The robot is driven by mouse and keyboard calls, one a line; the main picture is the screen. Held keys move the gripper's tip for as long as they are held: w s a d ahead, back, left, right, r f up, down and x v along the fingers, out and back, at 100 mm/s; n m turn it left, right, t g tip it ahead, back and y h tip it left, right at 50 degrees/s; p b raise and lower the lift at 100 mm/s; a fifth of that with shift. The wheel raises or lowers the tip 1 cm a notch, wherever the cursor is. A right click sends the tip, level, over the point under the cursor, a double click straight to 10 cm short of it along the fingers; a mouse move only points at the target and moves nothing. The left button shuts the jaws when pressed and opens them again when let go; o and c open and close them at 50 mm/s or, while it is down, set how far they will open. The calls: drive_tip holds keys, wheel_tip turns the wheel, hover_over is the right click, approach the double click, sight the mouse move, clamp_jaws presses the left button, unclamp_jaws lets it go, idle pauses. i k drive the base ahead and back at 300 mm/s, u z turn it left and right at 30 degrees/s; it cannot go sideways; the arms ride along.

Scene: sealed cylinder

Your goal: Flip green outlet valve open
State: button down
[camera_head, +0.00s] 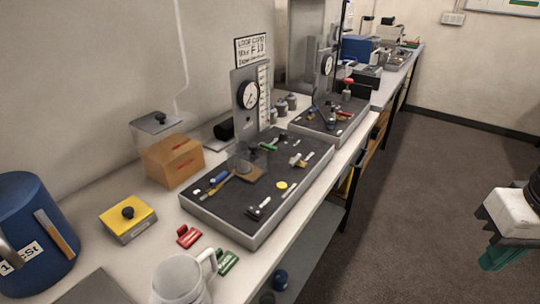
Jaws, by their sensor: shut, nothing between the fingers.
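A small green handle (268,147), which looks like the green outlet valve, sits at the back of the dark-topped tray (243,240), just right of a clear cylinder (240,158). It is too small to tell whether it is open or closed. A blue handle (219,178) lies on the left part of the same tray. My gripper (500,258), with teal fingers under a white body, is at the right edge, over the floor. It is shut and empty, well away from the tray and the bench.
A dial gauge (248,94) stands behind the tray. A cardboard box (172,160), yellow block (128,219), blue container (36,235), clear jug (180,280), and red (188,236) and green (227,262) tags occupy the near bench. The floor (400,210) between bench and gripper is clear.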

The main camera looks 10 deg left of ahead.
sight(262, 144)
drive_tip(key=z, duration=0.8)
drive_tip(key=k, duration=1.05)
drive_tip(key=z, duration=0.45)
drive_tip(key=i, duration=1.45)
drive_tip(key=u, duration=1.7)
drive_tip(key=i, duration=0.5)
drive_tip(key=u, duration=0.6)
drive_tip(key=k, duration=0.7)
drive_tip(key=z, duration=0.65)
drive_tip(key=i, duration=0.95)
